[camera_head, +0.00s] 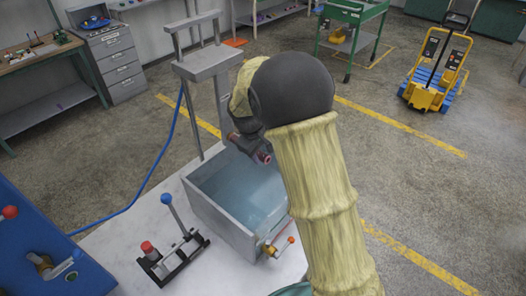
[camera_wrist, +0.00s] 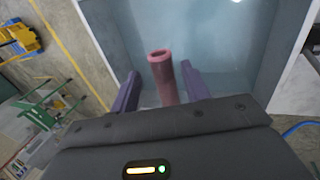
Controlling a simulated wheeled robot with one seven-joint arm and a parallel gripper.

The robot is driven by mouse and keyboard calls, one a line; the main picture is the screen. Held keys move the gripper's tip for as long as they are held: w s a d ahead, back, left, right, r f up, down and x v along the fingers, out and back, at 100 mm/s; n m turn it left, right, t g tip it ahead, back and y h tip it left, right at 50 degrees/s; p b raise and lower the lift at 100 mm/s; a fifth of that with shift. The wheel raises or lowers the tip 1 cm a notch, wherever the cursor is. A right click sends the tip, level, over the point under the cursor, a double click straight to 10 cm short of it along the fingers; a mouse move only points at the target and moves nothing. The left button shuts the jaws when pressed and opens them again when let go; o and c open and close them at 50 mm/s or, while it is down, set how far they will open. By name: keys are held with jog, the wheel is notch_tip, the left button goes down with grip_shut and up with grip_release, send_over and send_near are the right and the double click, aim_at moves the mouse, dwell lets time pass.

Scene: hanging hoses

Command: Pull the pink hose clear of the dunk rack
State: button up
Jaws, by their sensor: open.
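The pink hose (camera_wrist: 164,80) shows in the wrist view as a short tube with its open end pointing up the picture, over the tank. My gripper (camera_wrist: 160,70) is open, with one dark finger on each side of the hose; I cannot tell whether either finger touches it. In the head view my gripper (camera_head: 252,146) is beside the grey dunk rack (camera_head: 207,64), above the tank (camera_head: 225,217) of bluish water. A small pinkish end (camera_head: 264,158) shows there. My arm hides most of the hose and part of the rack.
A blue hose (camera_head: 163,150) runs down left of the tank. A toggle clamp (camera_head: 172,255) stands on the white table in front. A blue panel (camera_head: 45,240) is at the lower left.

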jog(key=shift+x, duration=1.05)
jog(key=shift+c, duration=0.3)
jog(key=c, duration=0.9)
jog(key=shift+s+d, duration=0.1)
jog(key=shift+s+d, duration=0.45)
jog(key=shift+s, duration=0.05)
jog(key=shift+s+d+b, duration=0.7)
jog(key=shift+s+d, duration=0.9)
jog(key=shift+d, duration=0.05)
